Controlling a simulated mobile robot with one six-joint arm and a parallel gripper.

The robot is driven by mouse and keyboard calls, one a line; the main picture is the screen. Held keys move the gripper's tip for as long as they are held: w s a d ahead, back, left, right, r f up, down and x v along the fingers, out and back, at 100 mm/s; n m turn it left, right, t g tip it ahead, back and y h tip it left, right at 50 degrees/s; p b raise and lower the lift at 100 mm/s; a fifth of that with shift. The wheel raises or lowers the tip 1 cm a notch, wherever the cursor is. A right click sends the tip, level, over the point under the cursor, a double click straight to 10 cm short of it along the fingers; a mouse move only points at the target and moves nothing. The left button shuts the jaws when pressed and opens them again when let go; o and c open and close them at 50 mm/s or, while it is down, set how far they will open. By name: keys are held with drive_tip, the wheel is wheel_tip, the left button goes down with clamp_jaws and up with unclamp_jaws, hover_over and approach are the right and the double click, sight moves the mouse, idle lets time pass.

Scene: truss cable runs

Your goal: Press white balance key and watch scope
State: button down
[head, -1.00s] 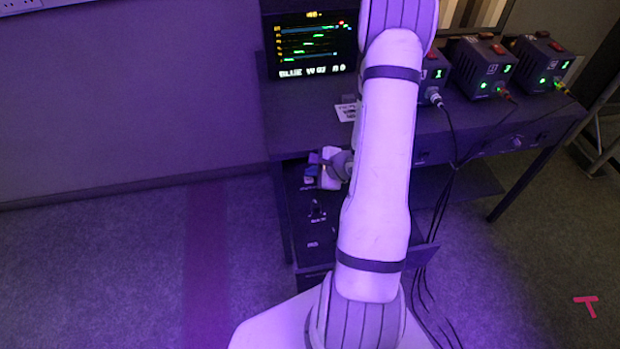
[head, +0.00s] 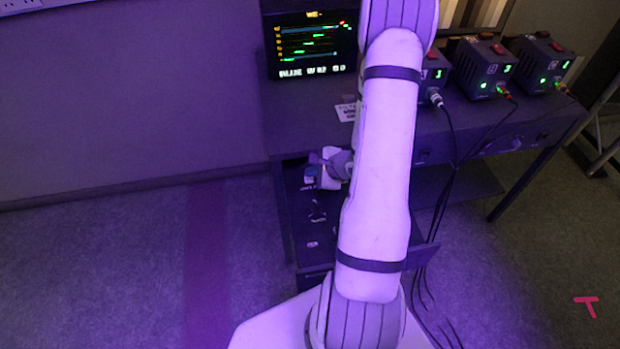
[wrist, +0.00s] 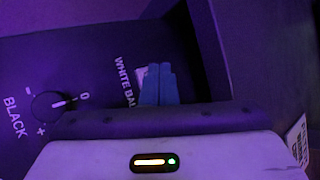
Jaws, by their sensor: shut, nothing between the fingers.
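My gripper (wrist: 158,72) is shut and empty, its blue fingertips together over the panel at the "WHITE BAL" label (wrist: 123,80). A pale key edge (wrist: 140,76) shows beside the fingertips; the rest is hidden behind them. I cannot tell whether they touch the key or whether it is pressed in. In the head view my gripper (head: 313,174) is low over the pulled-out drawer panel (head: 312,232), left of my arm. The scope screen (head: 316,46) is lit at the back of the desk, with several coloured traces and a blurred text line below.
A BLACK knob (wrist: 52,104) sits left of the fingertips on the same panel. Dark boxes with red switches and green digits (head: 484,68) stand on the desk at right, with cables hanging down. The floor at left is clear.

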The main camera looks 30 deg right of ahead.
sight(312, 180)
drive_tip(key=shift+f+b, duration=0.2)
drive_tip(key=shift+b, duration=0.15)
drive_tip(key=shift+f+b, duration=0.25)
drive_tip(key=shift+b, duration=0.25)
drive_tip(key=shift+f+b, duration=0.35)
drive_tip(key=shift+b, duration=0.25)
idle(0.5)
drive_tip(key=shift+r, duration=0.85)
drive_tip(key=shift+r+p, duration=1.55)
drive_tip(key=shift+r, duration=0.95)
